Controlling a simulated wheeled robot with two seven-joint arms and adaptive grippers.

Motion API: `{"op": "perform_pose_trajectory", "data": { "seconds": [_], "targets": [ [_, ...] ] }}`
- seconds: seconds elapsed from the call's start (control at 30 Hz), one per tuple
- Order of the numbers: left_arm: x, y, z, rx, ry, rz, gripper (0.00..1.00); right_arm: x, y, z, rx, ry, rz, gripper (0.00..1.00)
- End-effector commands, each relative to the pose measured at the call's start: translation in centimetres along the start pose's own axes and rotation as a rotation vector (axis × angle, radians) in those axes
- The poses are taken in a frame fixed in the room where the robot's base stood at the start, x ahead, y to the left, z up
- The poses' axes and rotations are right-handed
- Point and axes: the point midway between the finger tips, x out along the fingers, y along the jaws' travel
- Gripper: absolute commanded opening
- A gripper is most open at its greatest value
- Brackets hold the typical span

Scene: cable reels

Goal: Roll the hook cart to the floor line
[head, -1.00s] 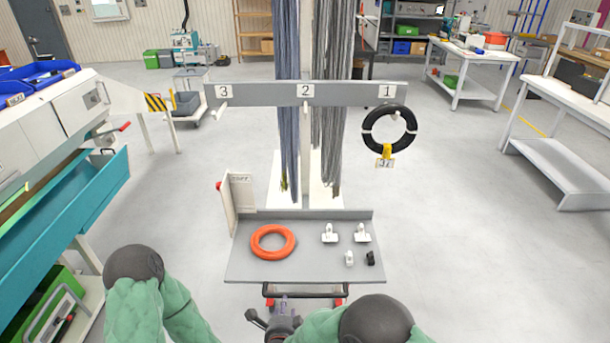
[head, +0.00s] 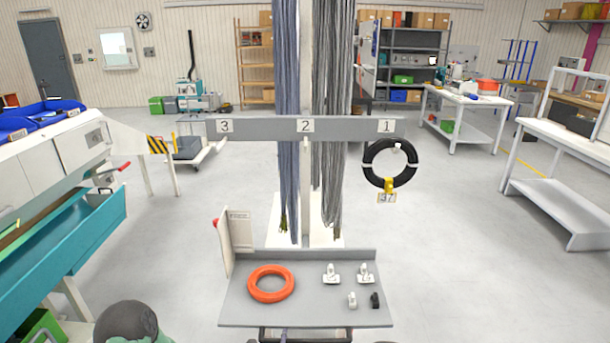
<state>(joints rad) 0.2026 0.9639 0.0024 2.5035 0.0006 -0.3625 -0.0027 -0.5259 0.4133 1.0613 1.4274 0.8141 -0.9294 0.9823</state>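The hook cart stands upright in front of me. Its grey crossbar (head: 265,128) carries number plates 3, 2 and 1, and its grey tray (head: 315,308) is low and near me. A black ring (head: 369,175) with a yellow tag marked 37 hangs on hook 1. Blue-grey and grey cable bundles hang around the middle post. The cart's dark handle (head: 310,335) shows partly at the bottom edge. A yellow floor line (head: 529,158) lies far to the right, partly hidden by benches. Neither gripper can be made out; the bottom edge cuts off the area at the handle.
An orange ring (head: 252,285) and several small fittings lie on the tray. A teal-fronted machine (head: 70,250) stands close on the left. A white bench (head: 570,150) stands on the right. Grey floor (head: 460,260) is open between the cart and that bench.

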Motion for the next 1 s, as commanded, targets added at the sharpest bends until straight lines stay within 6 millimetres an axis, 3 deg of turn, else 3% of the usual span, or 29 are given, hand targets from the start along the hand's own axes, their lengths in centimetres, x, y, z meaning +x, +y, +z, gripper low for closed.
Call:
{"op": "perform_pose_trajectory", "data": {
  "seconds": [0.13, 0.27, 0.3, 0.53, 1.0],
  "targets": [
    [0.0, 0.0, 0.0, 0.0, 0.0, 0.0, 0.4, 0.0, 0.0, 0.0, 0.0, 0.0, 0.0, 0.4],
    [0.0, 0.0, 0.0, 0.0, 0.0, 0.0, 0.4, 0.0, 0.0, 0.0, 0.0, 0.0, 0.0, 0.04],
    [0.0, 0.0, 0.0, 0.0, 0.0, 0.0, 0.4, 0.0, 0.0, 0.0, 0.0, 0.0, -0.001, 0.0],
    [0.1, 0.0, 0.0, 0.0, 0.0, 0.0, 0.4, 0.3, -0.2, 0.0, 0.001, 0.001, -0.002, 0.0],
    [1.2, -0.4, -0.1, 0.0, 0.0, 0.0, 0.4, 3.5, -2.1, 0.0, 0.004, 0.002, -0.007, 0.0]
  ]
}}
